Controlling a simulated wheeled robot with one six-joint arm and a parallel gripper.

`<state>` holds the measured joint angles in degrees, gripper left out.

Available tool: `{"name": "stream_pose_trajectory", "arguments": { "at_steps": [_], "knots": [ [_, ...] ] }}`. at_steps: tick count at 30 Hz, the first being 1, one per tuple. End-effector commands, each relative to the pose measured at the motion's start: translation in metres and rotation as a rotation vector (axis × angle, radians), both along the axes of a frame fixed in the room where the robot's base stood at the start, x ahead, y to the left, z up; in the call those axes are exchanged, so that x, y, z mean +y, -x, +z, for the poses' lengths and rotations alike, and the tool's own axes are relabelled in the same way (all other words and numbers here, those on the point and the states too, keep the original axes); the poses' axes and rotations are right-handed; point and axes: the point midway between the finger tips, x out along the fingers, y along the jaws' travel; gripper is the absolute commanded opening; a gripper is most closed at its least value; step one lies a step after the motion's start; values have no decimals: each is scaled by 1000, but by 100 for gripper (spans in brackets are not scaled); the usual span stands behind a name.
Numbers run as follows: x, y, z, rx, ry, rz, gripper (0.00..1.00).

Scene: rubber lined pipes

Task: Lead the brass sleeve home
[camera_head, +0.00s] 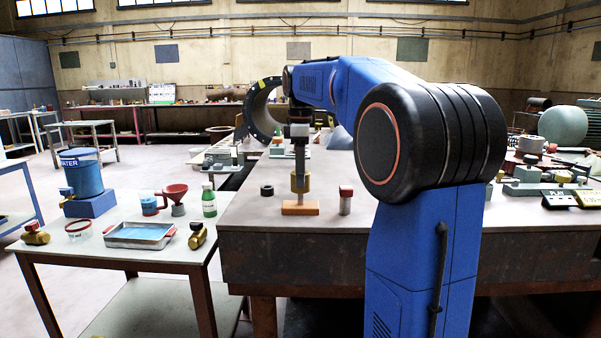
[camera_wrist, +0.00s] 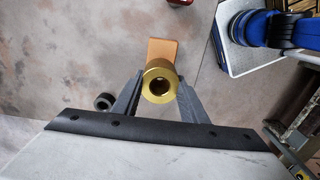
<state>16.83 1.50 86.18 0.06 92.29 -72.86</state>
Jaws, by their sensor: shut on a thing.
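The brass sleeve (camera_head: 301,183) is a short golden cylinder held upright above or at the top of an orange-brown block (camera_head: 300,208) on the bench. In the wrist view the sleeve (camera_wrist: 159,68) is seen end-on, with a dark round bore. My gripper (camera_head: 299,178) is shut on it, with one grey finger on each side in the wrist view (camera_wrist: 160,84). The block (camera_wrist: 162,48) shows behind the sleeve there. I cannot tell whether the sleeve touches the block.
A black ring (camera_head: 266,189) lies left of the block. A red-capped metal container (camera_head: 346,200) stands to its right. A large flanged pipe (camera_head: 260,113) stands behind. The lower side table (camera_head: 110,258) holds a blue tray, a red funnel and a green bottle. Bare bench top lies in front.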

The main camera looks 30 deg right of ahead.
Motion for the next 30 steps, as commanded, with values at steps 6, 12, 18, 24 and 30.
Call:
{"name": "stream_pose_trajectory", "arguments": {
  "at_steps": [6,12,18,24,30],
  "knots": [
    [0,0,-4,-2,1,0,4],
    [0,0,-8,-1,1,0,4],
    [0,0,-12,0,0,0,4],
    [0,0,-16,-1,1,0,4],
    [0,0,-19,-1,1,0,4]
  ]
}}
